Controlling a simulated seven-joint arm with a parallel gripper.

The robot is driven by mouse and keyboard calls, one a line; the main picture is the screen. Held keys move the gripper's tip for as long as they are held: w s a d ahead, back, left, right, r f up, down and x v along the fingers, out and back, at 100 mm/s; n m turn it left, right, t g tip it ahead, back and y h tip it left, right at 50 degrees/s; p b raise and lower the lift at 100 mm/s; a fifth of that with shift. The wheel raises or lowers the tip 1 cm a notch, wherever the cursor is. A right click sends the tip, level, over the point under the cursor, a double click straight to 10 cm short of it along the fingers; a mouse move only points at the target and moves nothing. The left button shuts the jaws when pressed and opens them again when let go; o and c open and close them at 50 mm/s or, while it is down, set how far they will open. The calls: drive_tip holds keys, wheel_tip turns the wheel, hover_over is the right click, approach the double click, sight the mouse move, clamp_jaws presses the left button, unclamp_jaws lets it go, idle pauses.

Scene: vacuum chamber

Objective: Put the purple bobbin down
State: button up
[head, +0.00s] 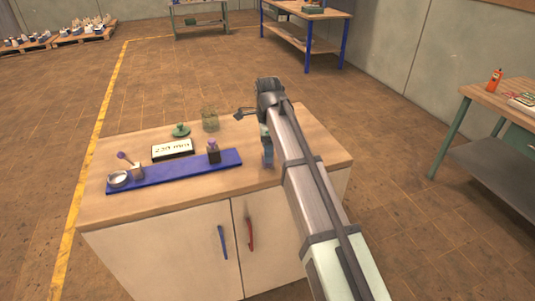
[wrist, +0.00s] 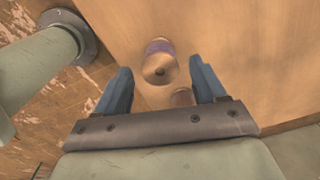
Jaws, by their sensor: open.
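The purple bobbin (wrist: 160,62) shows in the wrist view as a wooden spool with a purple band and a hole in its round end. It is on the wooden top, between and slightly beyond the tips of my gripper's blue fingers. My gripper (wrist: 160,66) is open, with a visible gap on both sides of the bobbin. A smaller brown round thing (wrist: 182,97) shows nearer, between the fingers, partly hidden by the gripper's bar. In the head view my gripper (head: 268,158) is low over the right part of the cabinet top; I cannot make out the bobbin there.
A blue mat (head: 190,171) on the cabinet top (head: 315,150) holds a dark bottle with a purple top (head: 213,151), a round dish (head: 119,179) and a small block with a purple-headed stick (head: 137,171). Behind are a display (head: 172,149), a green item (head: 180,131) and a glass jar (head: 210,119).

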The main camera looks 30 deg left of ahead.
wheel_tip(320, 180, up, 9)
drive_tip(key=shift+r, duration=0.15)
idle(0.4)
drive_tip(key=w+d+f+m, duration=0.1)
drive_tip(key=d+f, duration=0.6)
drive_tip(key=d, duration=0.4)
drive_tip(key=w+d+f, duration=0.2)
drive_tip(key=d+f, duration=0.5)
drive_tip(key=d, duration=0.3)
drive_tip(key=s+d+f+n+g, duration=0.15)
drive_tip(key=s+d+f, duration=0.35)
drive_tip(key=f, duration=0.5)
drive_tip(key=s+d+f+n+g, duration=0.1)
drive_tip(key=s+d+f+n, duration=0.1)
drive_tip(key=d+f, duration=0.65)
drive_tip(key=s+d+f+n+g, duration=0.1)
drive_tip(key=s+d+f+n, duration=0.2)
drive_tip(key=f, duration=0.9)
drive_tip(key=s+d+f+n+g, duration=0.1)
drive_tip(key=s+d+f, duration=0.3)
drive_tip(key=s, duration=0.6)
drive_tip(key=s+d+f+n+g, duration=0.1)
drive_tip(key=s+d+f+n, duration=0.2)
drive_tip(key=s+f, duration=0.6)
drive_tip(key=s+d+f+n+g, duration=0.1)
drive_tip(key=s+d+f, duration=0.4)
drive_tip(key=s, duration=0.7)
drive_tip(key=shift+s+f+n, duration=0.3)
drive_tip(key=shift+f+n, duration=0.45)
